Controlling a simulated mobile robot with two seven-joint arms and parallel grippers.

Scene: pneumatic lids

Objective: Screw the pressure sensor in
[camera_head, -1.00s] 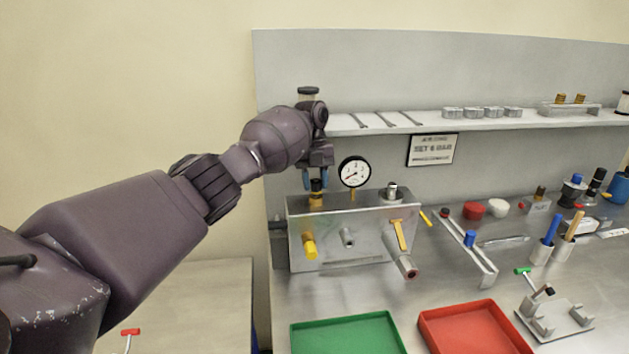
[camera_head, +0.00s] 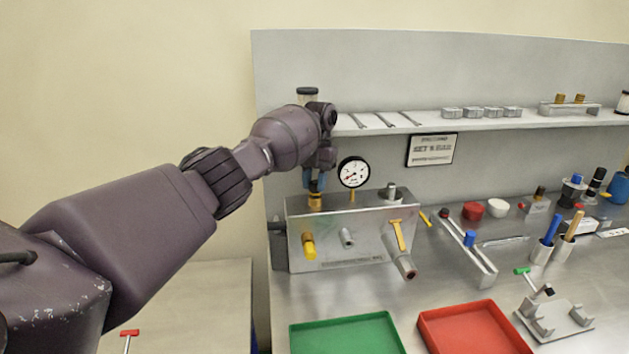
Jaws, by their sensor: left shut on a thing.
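My left gripper (camera_head: 315,181) points down over the left part of the top of a grey metal block (camera_head: 370,226). It is shut on the pressure sensor, which is mostly hidden between the blue fingertips. A brass fitting (camera_head: 315,201) shows right below the fingertips on the block's top. I cannot tell how deep the sensor sits in it. A round pressure gauge (camera_head: 354,172) stands upright on the block to the right of the gripper. My right gripper is out of view.
A green tray (camera_head: 345,314) and a red tray (camera_head: 472,309) lie in front of the block. A shelf (camera_head: 470,119) with wrenches runs behind. A yellow-handled valve (camera_head: 398,234) projects from the block's front. Tools and small parts stand on the right.

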